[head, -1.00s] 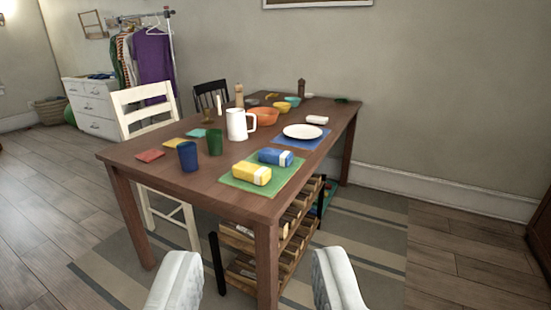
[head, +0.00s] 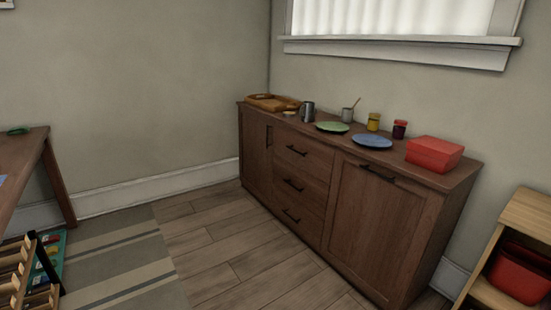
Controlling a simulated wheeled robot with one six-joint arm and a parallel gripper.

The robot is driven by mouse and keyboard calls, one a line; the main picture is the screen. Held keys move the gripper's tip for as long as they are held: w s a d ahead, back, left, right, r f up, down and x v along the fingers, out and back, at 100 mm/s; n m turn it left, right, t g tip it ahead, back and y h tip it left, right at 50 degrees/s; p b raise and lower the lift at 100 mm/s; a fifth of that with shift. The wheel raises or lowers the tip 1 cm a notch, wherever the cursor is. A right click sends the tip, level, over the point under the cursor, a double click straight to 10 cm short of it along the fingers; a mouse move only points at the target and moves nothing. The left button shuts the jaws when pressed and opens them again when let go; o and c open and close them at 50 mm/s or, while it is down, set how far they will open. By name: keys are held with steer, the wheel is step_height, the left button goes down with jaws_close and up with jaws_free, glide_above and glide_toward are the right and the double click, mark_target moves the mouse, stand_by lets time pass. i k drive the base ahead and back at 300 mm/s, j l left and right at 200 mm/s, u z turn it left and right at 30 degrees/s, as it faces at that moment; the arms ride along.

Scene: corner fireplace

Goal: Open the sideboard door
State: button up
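A brown wooden sideboard (head: 352,195) stands against the wall under the window. Its right door (head: 372,225) is shut and has a dark bar handle (head: 378,173) near its top edge. Its left door (head: 256,150) is also shut, with an upright dark handle (head: 269,137). Between the doors is a column of shut drawers (head: 297,187) with dark bar handles. My gripper is not in the picture now.
Plates, jars, a mug, a tray and a red box (head: 434,153) stand on the sideboard. A wooden shelf (head: 520,230) is at the right, a table (head: 25,165) at the left. Bare floor (head: 250,250) and a striped rug (head: 125,265) lie in front.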

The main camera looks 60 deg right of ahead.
mark_target(256, 131)
steer(key=z, duration=1.55)
steer(key=i+j, duration=0.25)
steer(key=i, duration=0.25)
steer(key=i+j, duration=0.25)
steer(key=i, duration=0.2)
steer(key=i+j, duration=0.25)
steer(key=i, duration=0.25)
steer(key=i+j, duration=0.25)
steer(key=i, duration=0.25)
steer(key=i+j, duration=0.25)
steer(key=i, duration=0.2)
steer(key=i+j, duration=0.2)
steer(key=i, duration=0.3)
steer(key=i+j+u, duration=0.1)
steer(key=i+j, duration=0.15)
steer(key=i, duration=0.25)
